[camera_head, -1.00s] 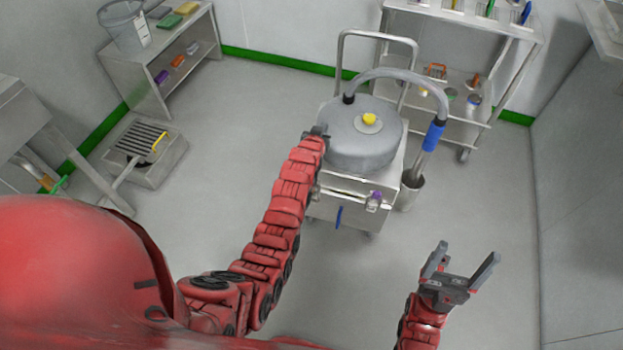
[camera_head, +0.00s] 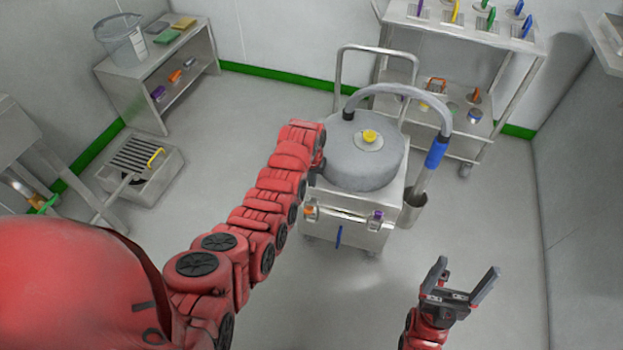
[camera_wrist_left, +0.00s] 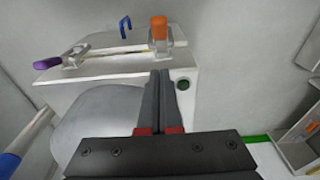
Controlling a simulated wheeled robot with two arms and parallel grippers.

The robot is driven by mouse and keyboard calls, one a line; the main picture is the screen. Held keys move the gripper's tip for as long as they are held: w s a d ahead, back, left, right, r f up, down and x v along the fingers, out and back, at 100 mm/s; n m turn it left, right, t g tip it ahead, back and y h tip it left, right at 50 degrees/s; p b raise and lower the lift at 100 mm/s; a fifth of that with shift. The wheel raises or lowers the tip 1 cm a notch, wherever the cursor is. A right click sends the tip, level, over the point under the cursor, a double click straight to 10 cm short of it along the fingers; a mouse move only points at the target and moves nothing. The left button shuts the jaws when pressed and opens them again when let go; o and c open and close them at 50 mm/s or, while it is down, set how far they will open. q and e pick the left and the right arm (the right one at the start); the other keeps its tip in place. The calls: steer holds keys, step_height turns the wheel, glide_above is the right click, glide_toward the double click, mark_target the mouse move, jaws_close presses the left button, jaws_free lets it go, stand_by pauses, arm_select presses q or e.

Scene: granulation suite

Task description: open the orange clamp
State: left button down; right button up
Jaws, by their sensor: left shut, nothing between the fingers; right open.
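The orange clamp (camera_wrist_left: 159,30) shows in the left wrist view as an upright orange handle on a metal latch at one end of a bar. In the head view it (camera_head: 310,211) is at the left of the cart's front. The purple clamp (camera_wrist_left: 48,62) is at the bar's other end and lies flatter; it also shows in the head view (camera_head: 378,216). My left gripper (camera_wrist_left: 160,74) is shut and empty, its tips below the orange handle in the picture, apart from it. My arm mostly hides it in the head view. My right gripper (camera_head: 467,268) is open and empty.
The grey drum (camera_head: 365,160) with a yellow knob sits on the steel cart (camera_head: 355,232). A hose with a blue grip (camera_head: 437,152) arches on its right. A shelf rack (camera_head: 462,35) stands behind. The floor between cart and right gripper is clear.

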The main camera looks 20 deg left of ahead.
mark_target(311, 207)
arm_select(q)
steer(key=f+b, duration=0.1)
steer(key=f, duration=0.3)
steer(key=f+b, duration=0.1)
steer(key=f, duration=0.1)
steer(key=shift+w+f+b, duration=0.2)
steer(key=shift+w+b, duration=0.1)
steer(key=shift+s+f+p, duration=0.15)
steer(key=shift+s+p, duration=0.1)
steer(key=shift+p, duration=0.1)
steer(key=shift+s+f+p, duration=0.3)
steer(key=shift+s+f, duration=0.7)
steer(key=shift+f, duration=0.3)
steer(key=shift+r+p, duration=0.1)
steer(key=shift+p, duration=0.3)
steer(key=shift+s+t, duration=0.2)
steer(key=shift+t, duration=0.1)
